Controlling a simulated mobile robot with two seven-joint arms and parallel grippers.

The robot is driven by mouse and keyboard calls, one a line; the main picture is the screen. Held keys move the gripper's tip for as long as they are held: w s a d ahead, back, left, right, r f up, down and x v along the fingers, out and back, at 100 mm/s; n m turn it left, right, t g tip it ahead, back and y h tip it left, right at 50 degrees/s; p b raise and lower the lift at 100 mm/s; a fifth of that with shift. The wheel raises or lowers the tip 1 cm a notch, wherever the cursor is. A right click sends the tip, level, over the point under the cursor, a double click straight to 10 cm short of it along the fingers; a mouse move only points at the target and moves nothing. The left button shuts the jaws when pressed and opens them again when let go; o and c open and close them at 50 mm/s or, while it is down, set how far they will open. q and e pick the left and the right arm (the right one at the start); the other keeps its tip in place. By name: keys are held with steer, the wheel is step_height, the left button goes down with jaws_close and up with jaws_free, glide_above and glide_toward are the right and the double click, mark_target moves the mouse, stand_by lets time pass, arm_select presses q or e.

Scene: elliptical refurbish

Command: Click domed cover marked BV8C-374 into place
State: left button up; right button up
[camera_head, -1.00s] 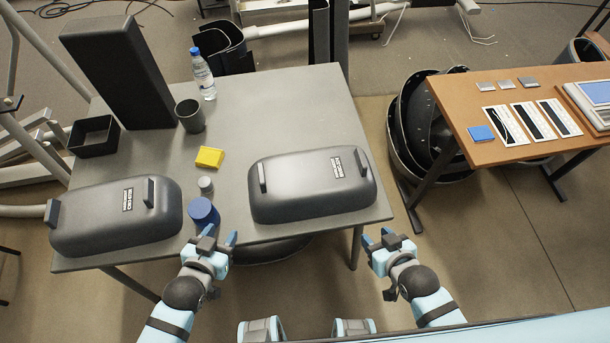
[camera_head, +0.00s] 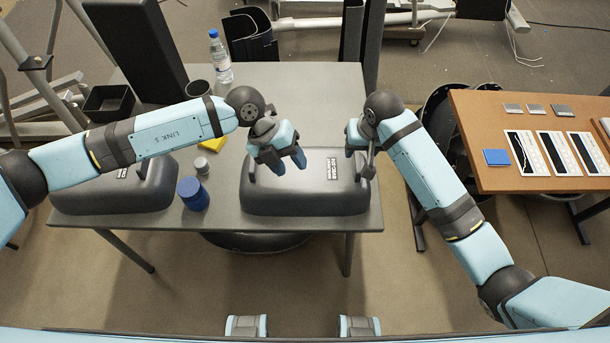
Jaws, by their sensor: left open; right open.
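Two dark grey domed covers lie on the grey table. The right cover (camera_head: 305,195) is near the front edge, with a small white label (camera_head: 332,170) too small to read surely. The left cover (camera_head: 110,198) is partly hidden behind my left arm. My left gripper (camera_head: 290,165) is open above the right cover's left half, just right of its left handle (camera_head: 250,168). My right gripper (camera_head: 360,160) is open at that cover's right end, overlapping the right handle in the picture. Whether either gripper touches the cover cannot be told.
A blue cylinder (camera_head: 193,196) and a small grey cylinder (camera_head: 201,166) stand between the covers. A yellow block (camera_head: 212,144), grey cup (camera_head: 198,90), water bottle (camera_head: 221,60) and black open box (camera_head: 108,102) are behind. A wooden table (camera_head: 480,130) stands right.

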step_height(320, 180, up, 4)
steer(key=g+h, duration=0.1)
glide_above(358, 162)
arm_select(q)
steer(key=w+a+t+y, duration=0.2)
steer(key=w+a+y, duration=0.3)
steer(key=w+a, duration=0.3)
steer(key=a, duration=0.2)
steer(key=shift+a+r+n+t+y, duration=0.3)
steer(key=shift+a+r+t+y, duration=0.1)
steer(key=shift+w, duration=0.1)
step_height(358, 162, down, 14)
steer(key=shift+r, duration=0.1)
arm_select(e)
step_height(358, 162, down, 14)
steer(key=shift+r, duration=0.1)
arm_select(q)
steer(key=shift+c, duration=0.5)
arm_select(e)
steer(key=shift+c, duration=0.5)
arm_select(q)
jaws_close()
arm_select(e)
jaws_close()
steer(key=shift+r, duration=0.1)
